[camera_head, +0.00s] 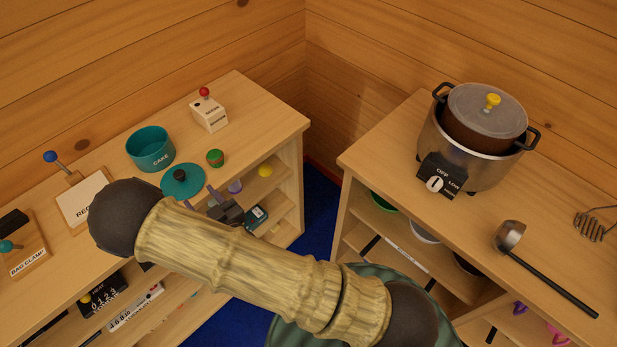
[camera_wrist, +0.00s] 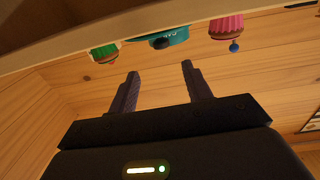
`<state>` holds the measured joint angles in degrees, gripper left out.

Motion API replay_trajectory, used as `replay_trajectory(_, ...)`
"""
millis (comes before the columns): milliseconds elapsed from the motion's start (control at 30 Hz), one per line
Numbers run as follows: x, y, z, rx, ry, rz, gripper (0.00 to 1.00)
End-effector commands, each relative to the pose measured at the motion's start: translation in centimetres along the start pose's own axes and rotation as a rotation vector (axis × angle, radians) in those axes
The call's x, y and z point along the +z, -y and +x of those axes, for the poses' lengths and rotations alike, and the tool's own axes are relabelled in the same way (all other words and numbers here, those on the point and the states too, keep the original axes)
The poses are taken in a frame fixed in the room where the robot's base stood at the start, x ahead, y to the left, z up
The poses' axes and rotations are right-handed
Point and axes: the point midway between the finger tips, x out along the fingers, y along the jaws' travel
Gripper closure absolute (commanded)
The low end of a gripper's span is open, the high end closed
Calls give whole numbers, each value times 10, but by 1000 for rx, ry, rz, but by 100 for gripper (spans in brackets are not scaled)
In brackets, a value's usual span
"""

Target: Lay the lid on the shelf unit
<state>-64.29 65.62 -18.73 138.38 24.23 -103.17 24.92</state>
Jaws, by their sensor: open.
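The teal lid (camera_head: 182,181) with a dark knob lies flat, knob up, on the top of the left shelf unit (camera_head: 262,113), near its front edge. My gripper (camera_head: 204,198) is just in front of that edge, beside the lid, partly behind my arm. In the wrist view, which looks upside down, its two fingers (camera_wrist: 158,75) stand wide apart with nothing between them. Teal showing beyond the fingertips (camera_wrist: 170,36) has a dark knob in front; the lid and the cake tin cannot be clearly separated there.
On the right counter (camera_head: 390,150) are a cooker holding a pot with a yellow-knobbed grey lid (camera_head: 470,105), and a ladle (camera_head: 540,265).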

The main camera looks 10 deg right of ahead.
Motion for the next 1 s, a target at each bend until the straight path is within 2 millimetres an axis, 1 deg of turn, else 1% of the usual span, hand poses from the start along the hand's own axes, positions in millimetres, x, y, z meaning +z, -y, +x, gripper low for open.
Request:
replay_trajectory(67, -2, -11, 4, 34, 26, 13, 51)
replay_trajectory(133, -4, -27, 8, 84, 71, 32, 51)
replay_trajectory(267, -6, -67, 12, 202, 200, 85, 51)
replay_trajectory(300, -7, -80, 12, 238, 246, 103, 51)
replay_trajectory(400, -10, -110, 7, 310, 360, 150, 51)
replay_trajectory(467, -13, -125, 1, 346, 427, 177, 51)
replay_trajectory(600, -22, -156, -19, 405, 580, 236, 51)
replay_trajectory(667, -27, -168, -30, 423, 642, 258, 51)
replay_trajectory(767, -38, -185, -52, 443, 745, 292, 51)
replay_trajectory(867, -49, -198, -78, 454, 843, 318, 51)
replay_trajectory(967, -63, -209, -108, 459, 940, 338, 51)
replay_trajectory(1000, -68, -213, -120, 461, 977, 344, 51)
